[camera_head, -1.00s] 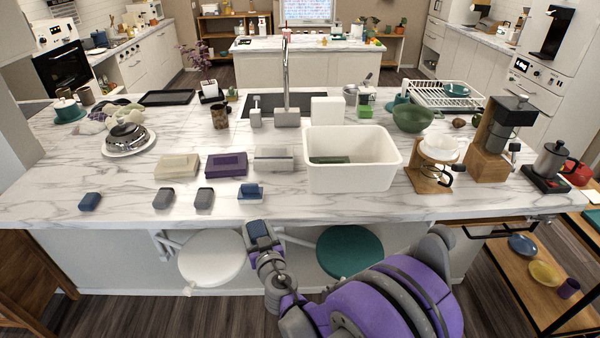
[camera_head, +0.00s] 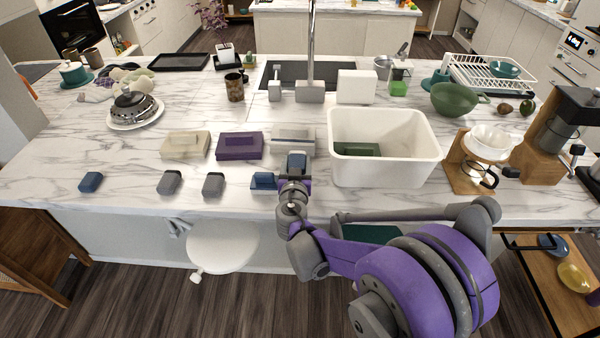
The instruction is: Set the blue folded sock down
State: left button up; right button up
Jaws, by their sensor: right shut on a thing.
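My right gripper (camera_head: 295,174) is over the front part of the marble counter, left of the white bin (camera_head: 383,170). It is shut on a small dark-blue folded sock (camera_head: 297,160), partly hidden by the jaws. Another blue folded piece (camera_head: 263,181) lies on the counter just left of the gripper. A separate blue folded piece (camera_head: 91,182) lies at the far left. I cannot tell whether the held sock touches the counter or the pale grey folded stack (camera_head: 293,138) behind it. My left gripper is not in view.
Two dark grey folded pieces (camera_head: 213,184) lie left of the gripper. The bin holds a dark green item (camera_head: 357,149). Bare counter lies between the far-left blue piece and the grey ones.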

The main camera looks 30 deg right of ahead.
jog(key=shift+s+f, duration=0.15)
jog(key=shift+f, duration=0.65)
jog(key=shift+f+b, duration=0.45)
jog(key=shift+f, duration=1.6)
jog(key=shift+f, duration=0.2)
jog(key=o, duration=1.1)
